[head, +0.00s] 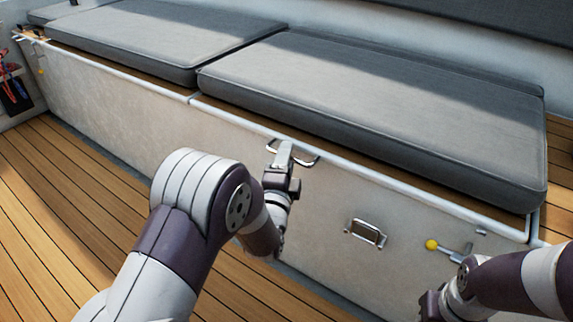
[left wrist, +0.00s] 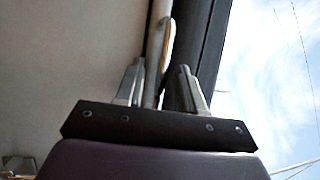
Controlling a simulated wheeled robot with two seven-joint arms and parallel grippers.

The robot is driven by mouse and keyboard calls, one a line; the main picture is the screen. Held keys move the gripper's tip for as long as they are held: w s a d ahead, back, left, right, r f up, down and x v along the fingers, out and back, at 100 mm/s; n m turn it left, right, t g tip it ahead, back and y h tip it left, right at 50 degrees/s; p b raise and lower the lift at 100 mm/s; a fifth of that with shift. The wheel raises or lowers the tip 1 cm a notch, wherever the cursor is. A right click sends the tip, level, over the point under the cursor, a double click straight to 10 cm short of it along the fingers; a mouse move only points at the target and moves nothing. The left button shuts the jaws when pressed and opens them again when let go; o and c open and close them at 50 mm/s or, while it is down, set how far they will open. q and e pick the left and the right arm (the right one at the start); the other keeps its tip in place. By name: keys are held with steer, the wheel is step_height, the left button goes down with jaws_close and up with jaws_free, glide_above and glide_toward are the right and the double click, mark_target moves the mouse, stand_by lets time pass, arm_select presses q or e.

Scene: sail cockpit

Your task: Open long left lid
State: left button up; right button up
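The long lid carries a grey cushion (head: 370,105) and has a pale front rim (head: 375,180) along the top of the bench. A metal loop handle (head: 306,160) sits at this rim. My left gripper (head: 283,150) is at the handle, pointing up at the rim. In the left wrist view its two fingers (left wrist: 162,85) stand apart, with the rim and the curved handle (left wrist: 167,42) seen between and beyond them. Whether the fingers touch the handle cannot be told. My right gripper (head: 430,305) is low at the right, partly cut off by the bottom edge; its fingers are not clear.
The bench front (head: 320,215) is a pale upright panel. It has a metal recessed latch (head: 366,233) and a yellow-knobbed lever (head: 433,245), close to my right arm. A second cushion (head: 165,35) lies farther left. The slatted wooden floor (head: 50,200) is clear at the left.

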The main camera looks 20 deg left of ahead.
arm_select(q)
steer(key=shift+w+r, duration=0.1)
steer(key=shift+w, duration=0.35)
